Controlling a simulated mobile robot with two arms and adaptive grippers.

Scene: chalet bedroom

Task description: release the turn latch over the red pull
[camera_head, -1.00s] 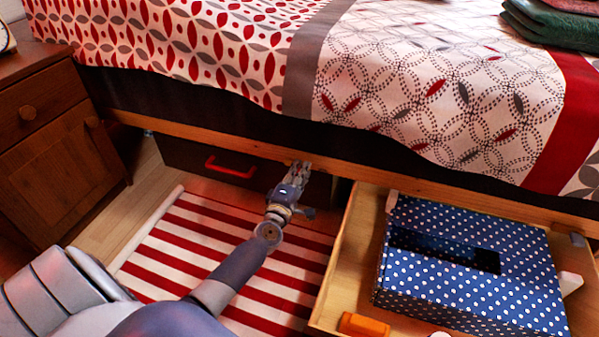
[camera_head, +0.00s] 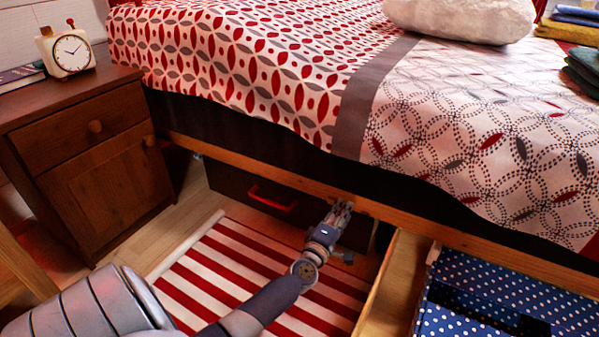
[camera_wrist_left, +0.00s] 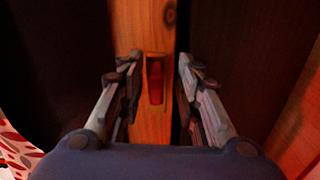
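The red pull (camera_head: 272,198) is on the front of a dark drawer (camera_head: 228,186) under the bed. A small reddish piece (camera_wrist_left: 155,79), apparently the turn latch, lies lengthwise along the wooden bed rail (camera_wrist_left: 146,22) in the left wrist view. My left gripper (camera_head: 341,208) is at the rail, to the right of the red pull. In the left wrist view its fingers (camera_wrist_left: 160,64) are apart, one on each side of the reddish piece; contact cannot be told. In the head view the gripper hides this piece. My right gripper is not in view.
An open drawer (camera_head: 396,285) holding a blue dotted box (camera_head: 470,290) stands to the right of my left arm. A wooden nightstand (camera_head: 100,170) with a clock (camera_head: 70,50) is at left. A red-and-white striped rug (camera_head: 225,262) lies on the floor before the dark drawer.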

